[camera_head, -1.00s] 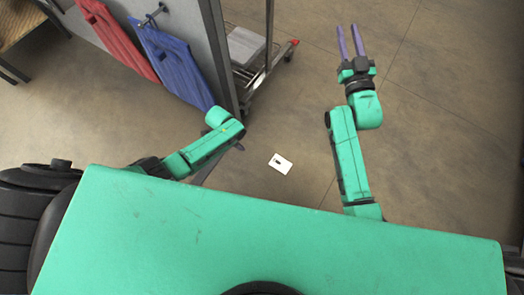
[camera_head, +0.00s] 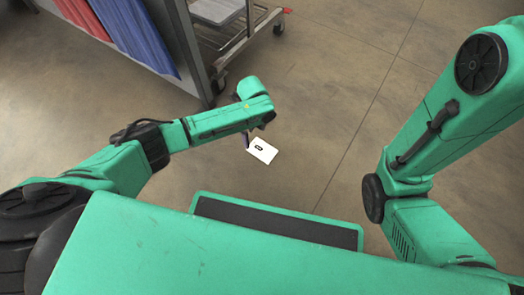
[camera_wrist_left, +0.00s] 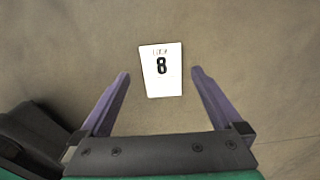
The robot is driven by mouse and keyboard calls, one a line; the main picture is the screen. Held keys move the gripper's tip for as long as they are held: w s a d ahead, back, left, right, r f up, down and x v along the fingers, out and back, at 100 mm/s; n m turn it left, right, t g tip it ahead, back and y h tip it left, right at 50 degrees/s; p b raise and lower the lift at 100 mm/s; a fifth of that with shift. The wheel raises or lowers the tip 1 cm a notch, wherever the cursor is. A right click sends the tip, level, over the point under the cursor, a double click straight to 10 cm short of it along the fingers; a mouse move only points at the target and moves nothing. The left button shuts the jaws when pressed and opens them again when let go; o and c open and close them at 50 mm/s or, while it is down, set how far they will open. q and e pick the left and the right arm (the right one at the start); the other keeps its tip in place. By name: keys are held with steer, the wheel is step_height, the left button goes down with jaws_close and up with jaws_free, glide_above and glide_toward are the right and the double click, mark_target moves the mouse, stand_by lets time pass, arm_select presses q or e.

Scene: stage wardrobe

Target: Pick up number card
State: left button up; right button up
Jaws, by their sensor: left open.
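The number card (camera_head: 262,151) is a small white card lying flat on the floor. In the left wrist view the card (camera_wrist_left: 161,83) shows a black 8 with smaller print above it. My left gripper (camera_head: 247,140) points down beside the card, mostly hidden by its own arm in the head view. In the left wrist view its purple fingers (camera_wrist_left: 160,74) are open. The lower part of the card shows between the fingertips, with a gap on each side. I cannot tell how high the fingertips are above it. My right gripper is out of view.
A metal cart (camera_head: 240,40) on casters stands at the top. A grey panel (camera_head: 184,50) with blue (camera_head: 135,35) and red (camera_head: 82,15) fabric hanging is at the top left. The floor around the card is bare.

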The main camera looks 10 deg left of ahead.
mark_target(255, 145)
arm_select(q)
step_height(255, 145, down, 7)
steer(key=b, duration=0.5)
steer(key=shift+w+a+r+b, duration=0.1)
steer(key=shift+w+r+b, duration=0.1)
steer(key=shift+b, duration=0.1)
steer(key=shift+f, duration=0.1)
steer(key=shift+r, duration=0.2)
steer(key=c, duration=1)
